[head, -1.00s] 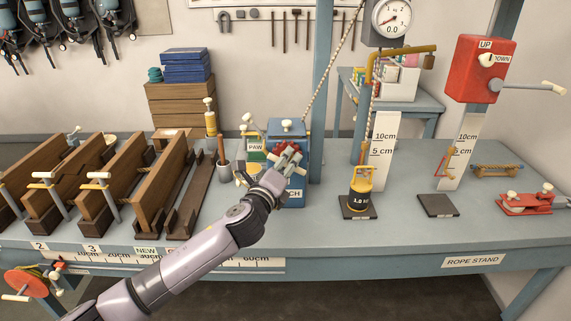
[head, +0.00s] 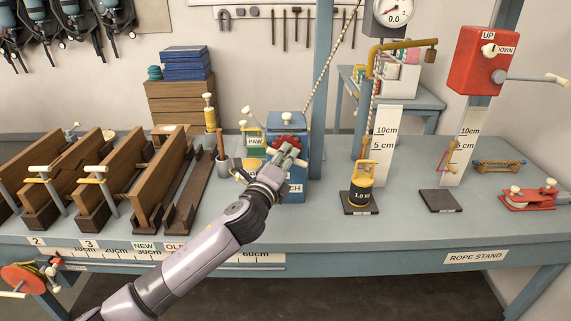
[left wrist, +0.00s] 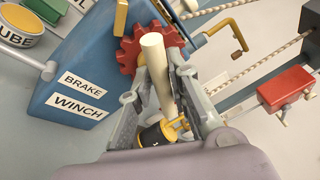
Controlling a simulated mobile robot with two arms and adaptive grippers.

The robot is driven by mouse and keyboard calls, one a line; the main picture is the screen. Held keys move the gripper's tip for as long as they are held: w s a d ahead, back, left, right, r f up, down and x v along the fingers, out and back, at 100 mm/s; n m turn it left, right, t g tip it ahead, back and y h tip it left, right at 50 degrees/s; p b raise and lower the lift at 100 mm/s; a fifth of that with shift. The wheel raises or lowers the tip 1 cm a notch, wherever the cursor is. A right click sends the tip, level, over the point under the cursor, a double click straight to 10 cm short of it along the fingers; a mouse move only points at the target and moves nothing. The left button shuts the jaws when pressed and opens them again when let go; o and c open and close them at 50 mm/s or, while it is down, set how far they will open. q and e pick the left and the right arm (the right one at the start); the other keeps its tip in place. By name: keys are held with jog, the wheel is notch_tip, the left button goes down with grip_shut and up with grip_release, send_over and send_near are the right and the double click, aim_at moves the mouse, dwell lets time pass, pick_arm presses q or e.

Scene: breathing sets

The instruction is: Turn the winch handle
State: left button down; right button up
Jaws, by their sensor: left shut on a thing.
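The blue winch (head: 288,130) stands on the workbench, with a red toothed wheel (head: 287,142) on its side. In the left wrist view, the winch (left wrist: 75,75) carries BRAKE and WINCH labels, and the red wheel (left wrist: 132,55) shows behind the handle. My left gripper (head: 288,156) is at the winch's front. It is shut on the cream winch handle (left wrist: 155,70), which lies between its fingers; in the head view the fingers mostly hide this handle. My right gripper is in neither view.
A rope (head: 335,55) runs up from the winch. Wooden boards (head: 160,180) stand to the left. A red box (head: 480,65) with a lever is at right.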

pick_arm(q)
jog(key=n+b, duration=0.1)
jog(key=n+t+b, duration=0.1)
jog(key=n+b, duration=0.1)
jog(key=shift+f, duration=0.3)
jog(key=shift+r+n+b, duration=0.2)
jog(key=shift+n+b, duration=0.15)
jog(key=shift+n, duration=0.05)
jog(key=shift+r, duration=0.1)
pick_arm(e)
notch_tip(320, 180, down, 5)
pick_arm(q)
jog(key=c, duration=1.6)
grip_release()
jog(key=shift+o, duration=0.2)
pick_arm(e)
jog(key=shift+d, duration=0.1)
